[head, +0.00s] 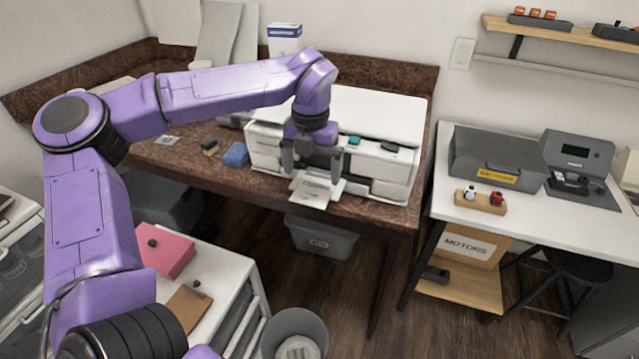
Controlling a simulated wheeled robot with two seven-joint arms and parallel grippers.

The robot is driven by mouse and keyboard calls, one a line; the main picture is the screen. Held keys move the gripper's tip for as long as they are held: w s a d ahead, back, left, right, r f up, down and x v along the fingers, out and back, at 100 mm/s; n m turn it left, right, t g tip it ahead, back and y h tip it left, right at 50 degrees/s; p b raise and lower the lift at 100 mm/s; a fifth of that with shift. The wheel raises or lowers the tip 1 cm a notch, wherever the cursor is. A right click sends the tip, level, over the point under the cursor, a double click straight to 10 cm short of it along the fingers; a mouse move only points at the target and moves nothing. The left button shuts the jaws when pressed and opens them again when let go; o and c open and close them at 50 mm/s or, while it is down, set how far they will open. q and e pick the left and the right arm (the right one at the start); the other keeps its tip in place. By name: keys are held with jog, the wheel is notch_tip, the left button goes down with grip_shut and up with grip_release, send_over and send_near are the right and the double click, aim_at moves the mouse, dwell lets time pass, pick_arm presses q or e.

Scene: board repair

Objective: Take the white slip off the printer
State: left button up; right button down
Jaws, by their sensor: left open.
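The white printer (385,110) stands on the brown desk, its front facing me. The white slip (313,190) lies at the printer's front and sticks out past the desk edge, with faint printing on it. My left gripper (312,168) points down in front of the printer, just above and behind the slip. Its dark fingers are apart, one on each side. I cannot tell whether they touch the slip. The gripper and wrist hide part of the printer's front. My right gripper is out of view.
A blue block (235,155) lies left of the printer. A grey bin (322,238) stands under the desk. A white table (530,215) with a grey case stands at the right. A white cabinet with a pink box (165,250) is at the front left.

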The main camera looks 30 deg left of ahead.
aim_at(311, 195)
pick_arm(q)
jog(key=f, duration=0.4)
jog(key=f+p, duration=0.1)
jog(key=f, duration=0.1)
jog(key=shift+w+a, duration=0.25)
jog(key=shift+a, duration=0.05)
jog(key=c, duration=0.7)
